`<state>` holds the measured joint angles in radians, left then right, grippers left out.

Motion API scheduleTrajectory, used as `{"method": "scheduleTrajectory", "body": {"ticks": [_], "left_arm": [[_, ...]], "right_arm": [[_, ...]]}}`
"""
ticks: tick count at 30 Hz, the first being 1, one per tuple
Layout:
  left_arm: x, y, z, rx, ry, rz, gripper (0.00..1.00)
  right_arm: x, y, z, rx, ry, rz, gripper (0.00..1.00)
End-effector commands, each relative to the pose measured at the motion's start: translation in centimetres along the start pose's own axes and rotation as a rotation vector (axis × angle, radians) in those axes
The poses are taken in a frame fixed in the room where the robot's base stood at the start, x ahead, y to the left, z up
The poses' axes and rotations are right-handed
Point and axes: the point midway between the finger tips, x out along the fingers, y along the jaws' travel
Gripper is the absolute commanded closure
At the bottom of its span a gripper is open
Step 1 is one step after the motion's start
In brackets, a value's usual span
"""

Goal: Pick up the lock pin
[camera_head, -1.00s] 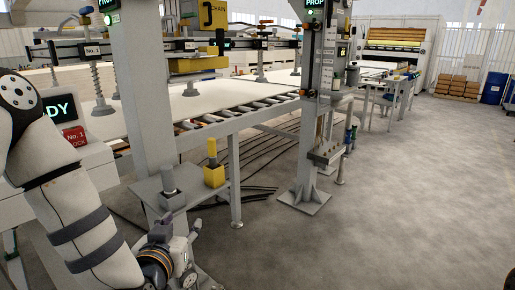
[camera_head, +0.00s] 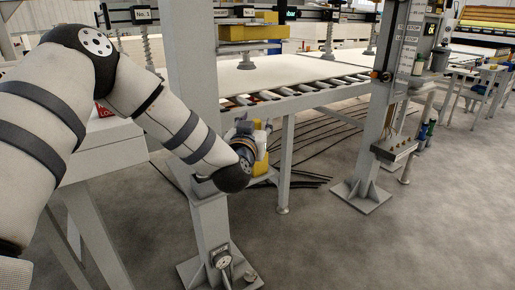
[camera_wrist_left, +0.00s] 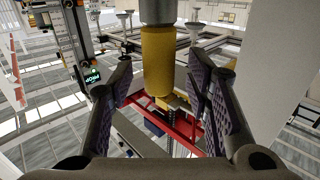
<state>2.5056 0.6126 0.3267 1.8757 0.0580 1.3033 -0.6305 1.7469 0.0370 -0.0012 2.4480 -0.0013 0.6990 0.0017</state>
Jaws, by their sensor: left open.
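The lock pin (camera_wrist_left: 158,62) shows in the left wrist view as an upright yellow cylinder with a grey part at the top of the picture. It stands between the two dark padded fingers of my left gripper (camera_wrist_left: 160,85). The fingers are open, with visible gaps on both sides of the pin. There the gripper and wrist largely hide the pin. My right gripper is not in view.
The grey post (camera_head: 200,110) stands close to my left forearm. A roller conveyor (camera_head: 300,95) carrying a pale board runs behind. A second post (camera_head: 378,120) with a small bracket stands to the right. The floor (camera_head: 400,240) at the front right is clear.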

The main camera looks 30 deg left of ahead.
Motion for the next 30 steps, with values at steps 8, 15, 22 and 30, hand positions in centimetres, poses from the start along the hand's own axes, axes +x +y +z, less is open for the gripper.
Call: {"method": "scheduleTrajectory", "body": {"ticks": [8,15,22,30], "left_arm": [[0.4,0.0,-0.1,-0.001,0.001,0.001,0.62],[0.4,0.0,-0.1,-0.001,0.001,0.001,1.0],[0.4,0.1,-0.2,-0.002,0.004,0.001,1.0],[0.3,0.1,-4.7,-0.007,0.017,0.002,1.0]], "right_arm": [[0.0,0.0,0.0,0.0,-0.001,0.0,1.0],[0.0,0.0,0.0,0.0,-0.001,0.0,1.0],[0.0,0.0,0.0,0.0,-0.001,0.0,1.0],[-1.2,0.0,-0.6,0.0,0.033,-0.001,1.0]]}}
